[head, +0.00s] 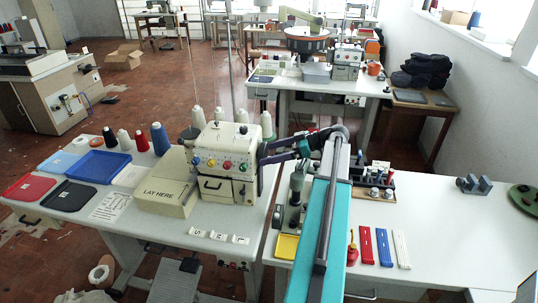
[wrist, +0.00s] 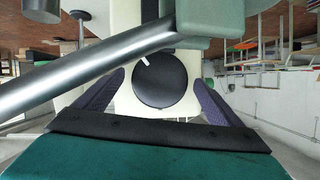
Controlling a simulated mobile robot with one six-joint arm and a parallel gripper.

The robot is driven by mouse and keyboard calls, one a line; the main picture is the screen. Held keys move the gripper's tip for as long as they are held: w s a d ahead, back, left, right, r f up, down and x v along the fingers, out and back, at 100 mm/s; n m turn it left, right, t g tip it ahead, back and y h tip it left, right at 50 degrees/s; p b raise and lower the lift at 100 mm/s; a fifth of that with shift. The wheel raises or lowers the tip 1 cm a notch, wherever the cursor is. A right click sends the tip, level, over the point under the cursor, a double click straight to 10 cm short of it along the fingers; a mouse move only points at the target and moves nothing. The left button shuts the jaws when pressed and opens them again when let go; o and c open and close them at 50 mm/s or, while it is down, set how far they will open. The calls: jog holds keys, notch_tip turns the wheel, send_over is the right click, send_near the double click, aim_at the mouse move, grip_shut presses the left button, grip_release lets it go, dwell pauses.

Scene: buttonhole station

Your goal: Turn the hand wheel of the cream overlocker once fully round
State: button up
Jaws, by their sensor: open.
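The cream overlocker (head: 226,152) stands on the left white table, with coloured dials on its front and thread cones behind it. Its hand wheel (wrist: 161,82) is a round black disc in the wrist view, with a short white mark at its upper left edge. My gripper (head: 264,154) is at the machine's right side in the head view, where the arm hides most of the wheel. In the wrist view my gripper (wrist: 162,78) is open, one dark finger on each side of the wheel. I cannot tell whether the fingers touch it.
A box marked LAY HERE (head: 166,190) stands left of the machine, near a blue tray (head: 97,166). The right table (head: 450,235) holds red, blue and white strips and a small rack. A thick grey bar (wrist: 90,70) crosses the wrist view close up.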

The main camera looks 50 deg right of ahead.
jog(key=b+v, duration=0.3)
jog(key=v, duration=0.9)
jog(key=shift+s+d+r, duration=0.15)
jog(key=shift+s+d, duration=0.05)
jog(key=shift+s, duration=0.1)
